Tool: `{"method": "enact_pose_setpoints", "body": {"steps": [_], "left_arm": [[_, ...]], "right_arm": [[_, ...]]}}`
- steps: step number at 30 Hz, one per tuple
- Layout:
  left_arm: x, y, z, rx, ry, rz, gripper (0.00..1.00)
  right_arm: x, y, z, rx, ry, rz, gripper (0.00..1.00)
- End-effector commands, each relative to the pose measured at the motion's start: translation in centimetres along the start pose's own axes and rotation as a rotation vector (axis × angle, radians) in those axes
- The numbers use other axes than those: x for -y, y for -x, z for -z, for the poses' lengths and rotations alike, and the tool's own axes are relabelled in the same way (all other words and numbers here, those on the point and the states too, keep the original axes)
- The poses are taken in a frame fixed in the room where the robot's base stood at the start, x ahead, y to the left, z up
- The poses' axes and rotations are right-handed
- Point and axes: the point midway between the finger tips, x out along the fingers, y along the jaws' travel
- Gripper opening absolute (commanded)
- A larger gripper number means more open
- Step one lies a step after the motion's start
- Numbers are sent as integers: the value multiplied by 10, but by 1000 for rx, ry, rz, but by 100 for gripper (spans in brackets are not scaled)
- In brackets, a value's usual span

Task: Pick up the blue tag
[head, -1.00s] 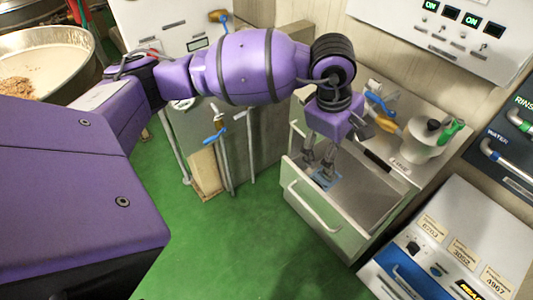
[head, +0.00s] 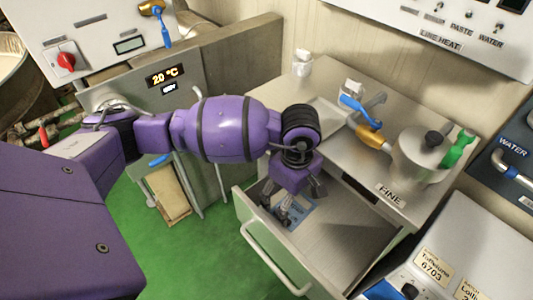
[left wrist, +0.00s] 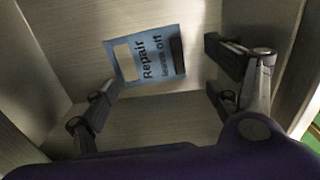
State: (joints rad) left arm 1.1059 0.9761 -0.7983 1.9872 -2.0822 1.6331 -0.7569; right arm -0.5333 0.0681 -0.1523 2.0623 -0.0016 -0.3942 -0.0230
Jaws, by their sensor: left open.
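The blue tag (left wrist: 150,57) lies flat on the drawer floor and reads "Repair" and "leave off" in the left wrist view. In the head view the tag (head: 297,212) shows partly behind my gripper's fingers. My left gripper (head: 288,217) reaches down into the open drawer (head: 345,245), close above the tag. In the left wrist view my left gripper (left wrist: 165,88) is open and empty, with its fingers spread to either side of the tag's near part. The gap between fingers and tag is hard to judge. My right gripper is not in view.
Drawer walls surround the gripper closely, and the drawer front has a long handle (head: 272,258). Above it, a counter holds a metal pot (head: 420,158) and a tap with a blue lever (head: 360,110). A control box (head: 460,250) stands at right. Green floor is clear at front left.

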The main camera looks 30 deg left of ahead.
Motion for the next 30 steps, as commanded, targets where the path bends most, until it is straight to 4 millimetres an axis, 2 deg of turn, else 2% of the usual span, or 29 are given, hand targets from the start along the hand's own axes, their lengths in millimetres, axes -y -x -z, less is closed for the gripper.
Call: {"method": "enact_pose_setpoints", "body": {"steps": [6, 10, 19, 30], "left_arm": [[-4, -29, -8, 3, 0, -2, 81], [-4, -45, -7, 1, 0, -2, 81], [-4, -50, -7, 0, -1, -4, 81], [-4, -49, -7, 0, -1, -5, 33]], "right_arm": [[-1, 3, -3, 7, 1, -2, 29], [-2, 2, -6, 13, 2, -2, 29], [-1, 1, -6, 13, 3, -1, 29], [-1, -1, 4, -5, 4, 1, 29]]}}
